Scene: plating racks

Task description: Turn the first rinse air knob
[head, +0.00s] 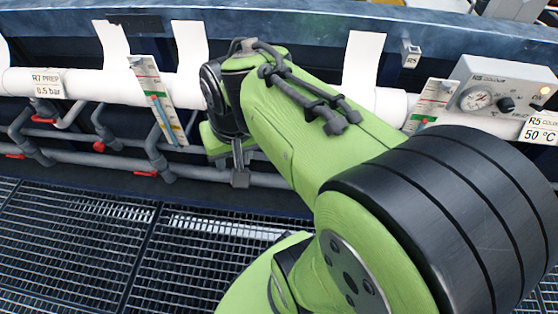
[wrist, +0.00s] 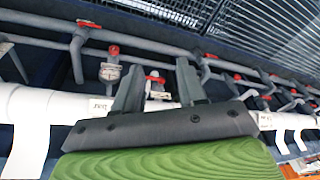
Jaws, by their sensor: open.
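My gripper (wrist: 158,75) is open and empty in the wrist view, with its two dark fingers apart in front of the pipework. A red valve handle (wrist: 154,79) shows between the fingers, farther back. A round red knob (wrist: 113,50) on a grey valve body shows just left of the left finger. A small white tag (wrist: 100,104) hangs near it; its text is not legible. I cannot tell which of these is the first rinse air knob. In the head view my gripper (head: 240,178) hangs at the white pipe, and my green arm hides much of the middle.
A white pipe (head: 100,88) runs along the blue trough (head: 260,18). Left are an R7 PREP label (head: 46,77), a flow gauge (head: 155,100) and several red handles (head: 145,173). Right is the R5 control box (head: 500,88) with a dial and black knob. Grating (head: 75,235) lies below.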

